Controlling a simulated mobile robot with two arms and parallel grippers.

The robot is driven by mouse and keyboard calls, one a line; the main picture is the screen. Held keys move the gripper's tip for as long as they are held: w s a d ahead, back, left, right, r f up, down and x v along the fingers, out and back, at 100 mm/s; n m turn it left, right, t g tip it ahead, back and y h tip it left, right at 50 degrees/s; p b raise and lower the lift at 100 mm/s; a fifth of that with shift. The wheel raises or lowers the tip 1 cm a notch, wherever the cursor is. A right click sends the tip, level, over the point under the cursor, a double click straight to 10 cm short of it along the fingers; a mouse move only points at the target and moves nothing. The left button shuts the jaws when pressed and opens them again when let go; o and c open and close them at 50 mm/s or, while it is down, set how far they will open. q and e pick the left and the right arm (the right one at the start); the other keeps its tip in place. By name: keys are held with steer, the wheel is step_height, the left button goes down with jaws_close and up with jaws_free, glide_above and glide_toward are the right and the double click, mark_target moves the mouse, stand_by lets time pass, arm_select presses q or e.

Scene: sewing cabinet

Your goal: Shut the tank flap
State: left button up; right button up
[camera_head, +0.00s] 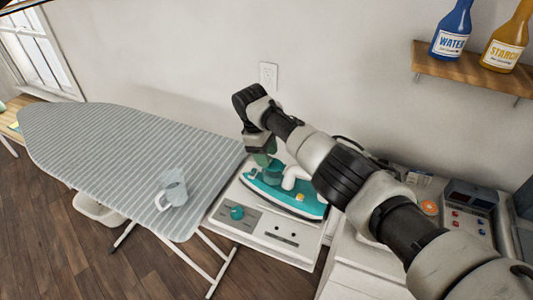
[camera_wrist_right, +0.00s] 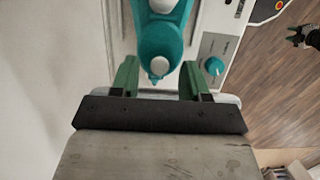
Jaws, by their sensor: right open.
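The teal and white iron (camera_head: 288,194) lies on the white panel of the ironing station. Its rounded teal end (camera_wrist_right: 160,45) with a pale round spot shows in the wrist view. I cannot clearly make out the tank flap or how far it stands open. My right gripper (camera_head: 264,160) is at the iron's left end in the head view. Its green fingers (camera_wrist_right: 161,80) are apart, one on each side of the teal end, with nothing clamped between them. A dark claw-like part (camera_wrist_right: 299,37) at the wrist view's right edge may be my left gripper; its jaw state is unclear.
A striped ironing board (camera_head: 110,150) with a clear measuring cup (camera_head: 172,187) stands to the left. The panel has a teal knob (camera_head: 237,212). The wall is close behind the iron. A shelf (camera_head: 465,75) with two bottles hangs upper right.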

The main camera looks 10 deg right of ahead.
steer(key=b+v, duration=0.3)
steer(key=v, duration=0.7)
steer(key=shift+r, duration=0.35)
steer(key=shift+a+f, duration=0.1)
